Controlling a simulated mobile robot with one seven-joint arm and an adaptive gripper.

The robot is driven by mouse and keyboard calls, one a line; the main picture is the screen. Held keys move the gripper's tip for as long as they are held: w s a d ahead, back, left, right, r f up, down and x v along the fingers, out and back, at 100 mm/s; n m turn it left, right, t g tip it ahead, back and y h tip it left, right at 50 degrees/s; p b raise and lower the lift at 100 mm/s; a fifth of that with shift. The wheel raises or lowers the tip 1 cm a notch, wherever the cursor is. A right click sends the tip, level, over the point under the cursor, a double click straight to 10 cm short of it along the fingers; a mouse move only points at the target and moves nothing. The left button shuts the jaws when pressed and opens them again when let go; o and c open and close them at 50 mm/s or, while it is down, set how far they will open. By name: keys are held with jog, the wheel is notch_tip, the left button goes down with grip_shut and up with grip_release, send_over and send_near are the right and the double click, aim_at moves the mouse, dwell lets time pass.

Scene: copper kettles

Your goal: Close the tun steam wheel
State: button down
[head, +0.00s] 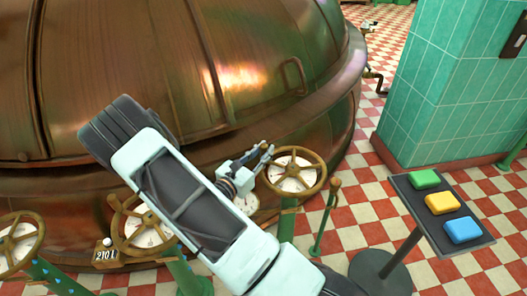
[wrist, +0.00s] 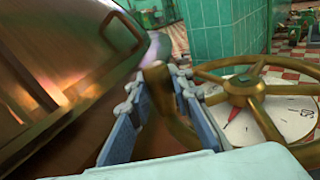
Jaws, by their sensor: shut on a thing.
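A brass spoked handwheel (head: 322,172) stands over a white round dial at the copper vessel's right side. It also shows in the wrist view (wrist: 262,88), with a red pointer on the dial beneath it. My gripper (head: 267,152) is at the wheel's left edge. In the wrist view my gripper (wrist: 157,84) has its two blue-grey fingers either side of a brass part of the wheel, shut on it. The fingers partly hide that part. No name for the wheel is readable.
Two more brass handwheels (head: 38,232) (head: 117,238) stand at lower left near a "210 L" sign (head: 106,254). The large copper vessel (head: 130,60) fills the left. A stand with green, yellow and blue buttons (head: 442,203) and a green tiled pillar (head: 430,80) are right. Checkered floor lies between.

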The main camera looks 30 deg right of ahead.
jog(key=c, duration=1.7)
grip_release()
jog(key=shift+c, duration=0.2)
jog(key=shift+a, duration=0.1)
jog(key=v, duration=1.1)
jog(key=shift+s+a, duration=0.15)
jog(key=shift+a, duration=0.2)
jog(key=shift+r, duration=0.1)
